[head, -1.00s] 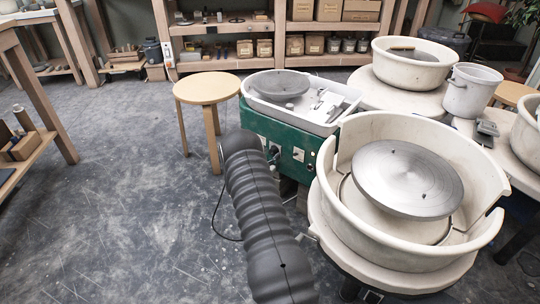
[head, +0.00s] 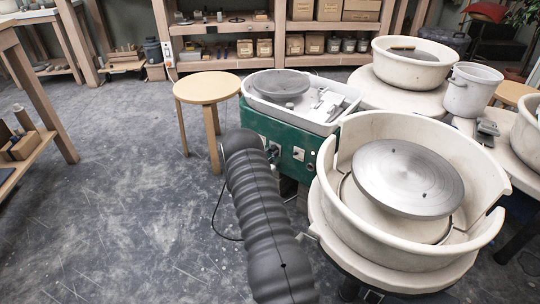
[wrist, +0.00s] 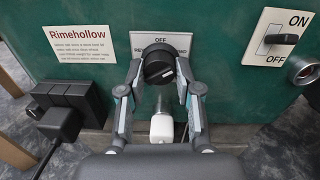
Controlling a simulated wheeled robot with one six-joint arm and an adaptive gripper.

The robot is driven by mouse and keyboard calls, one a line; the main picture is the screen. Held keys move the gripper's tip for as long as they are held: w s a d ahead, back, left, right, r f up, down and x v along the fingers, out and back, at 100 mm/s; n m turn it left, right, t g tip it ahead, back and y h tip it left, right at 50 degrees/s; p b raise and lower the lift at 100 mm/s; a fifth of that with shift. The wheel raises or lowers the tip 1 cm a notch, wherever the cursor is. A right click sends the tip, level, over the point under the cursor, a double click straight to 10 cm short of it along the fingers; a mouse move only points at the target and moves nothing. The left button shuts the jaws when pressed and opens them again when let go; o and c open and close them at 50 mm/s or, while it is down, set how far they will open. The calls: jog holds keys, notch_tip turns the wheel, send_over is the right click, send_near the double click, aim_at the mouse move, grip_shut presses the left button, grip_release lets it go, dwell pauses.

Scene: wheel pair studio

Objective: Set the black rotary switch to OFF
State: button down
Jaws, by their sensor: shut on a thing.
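In the wrist view the black rotary switch (wrist: 157,60) sits on a pale plate (wrist: 178,40) on a green panel. The plate reads OFF at the top, with REV partly visible on the left; the right-hand lettering is mostly hidden. A small pale mark shows on the lower right of the knob's face. My gripper (wrist: 159,70) has one finger on each side of the knob and is shut on it. In the head view the green wheel housing (head: 298,158) stands beyond my dark arm, and the gripper is hidden behind the arm.
An ON/OFF switch (wrist: 284,39) and a metal fitting (wrist: 303,70) are to the right. A white connector (wrist: 162,128) sits below the knob between the fingers. A black plug (wrist: 60,123) with a cable is at left. A stool (head: 207,90) and a splash-pan wheel (head: 408,178) flank the housing.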

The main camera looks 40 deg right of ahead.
jog(key=n+b, duration=0.2)
jog(key=n, duration=0.8)
jog(key=shift+r+n+b, duration=0.15)
jog(key=shift+n+b, duration=0.25)
dwell(0.5)
jog(key=c, duration=0.8)
grip_release()
jog(key=v, duration=1.2)
jog(key=shift+w+r, duration=0.15)
jog(key=shift+r, duration=0.1)
